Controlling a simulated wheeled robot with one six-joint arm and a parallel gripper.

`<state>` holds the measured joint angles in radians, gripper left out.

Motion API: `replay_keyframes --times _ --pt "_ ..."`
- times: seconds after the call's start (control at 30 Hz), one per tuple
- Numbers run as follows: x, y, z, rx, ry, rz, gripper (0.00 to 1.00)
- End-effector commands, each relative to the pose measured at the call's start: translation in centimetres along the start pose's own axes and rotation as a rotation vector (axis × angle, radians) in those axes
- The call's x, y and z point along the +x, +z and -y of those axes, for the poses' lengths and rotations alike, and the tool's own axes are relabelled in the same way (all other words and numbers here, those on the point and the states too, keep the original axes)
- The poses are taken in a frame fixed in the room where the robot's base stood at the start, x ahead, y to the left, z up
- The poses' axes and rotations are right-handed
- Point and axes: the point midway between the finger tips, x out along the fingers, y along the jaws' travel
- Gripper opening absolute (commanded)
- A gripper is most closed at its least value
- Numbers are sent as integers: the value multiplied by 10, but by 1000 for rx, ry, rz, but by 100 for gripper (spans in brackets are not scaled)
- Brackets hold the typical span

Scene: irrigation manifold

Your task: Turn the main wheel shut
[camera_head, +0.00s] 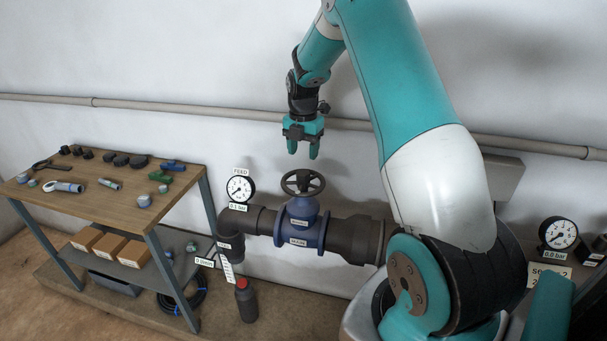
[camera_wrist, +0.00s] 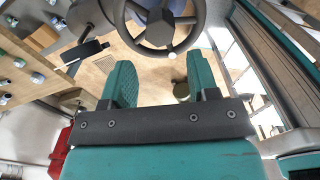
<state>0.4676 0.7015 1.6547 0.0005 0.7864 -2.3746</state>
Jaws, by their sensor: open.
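The main wheel is a dark spoked handwheel (camera_head: 303,182) on top of a blue valve body (camera_head: 300,225) in a thick grey pipe. My gripper (camera_head: 303,150) hangs above the wheel, pointing down, with its two teal fingers apart and nothing between them. A gap shows between the fingertips and the wheel. In the wrist view the wheel (camera_wrist: 166,47) lies beyond the fingertips at the top, its upper part cut off by the frame edge. The gripper's fingers (camera_wrist: 161,80) are spread there and empty. A small pale dot shows on the wheel's rim.
A pressure gauge (camera_head: 239,188) marked FEED stands just left of the wheel. A second gauge (camera_head: 558,233) is at the far right. A workbench (camera_head: 140,212) with fittings stands at the left. A dark bottle (camera_head: 246,300) is below the pipe. A wall pipe (camera_head: 200,107) runs behind my gripper.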

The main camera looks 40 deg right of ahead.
Motion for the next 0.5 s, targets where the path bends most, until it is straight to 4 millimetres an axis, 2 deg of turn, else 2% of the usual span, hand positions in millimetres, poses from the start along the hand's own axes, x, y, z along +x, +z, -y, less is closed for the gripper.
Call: replay_keyframes --times 0.3,0.5 --pt "66 -1 0 0 -2 -3 54" --pt "90 -1 0 0 0 -1 54"
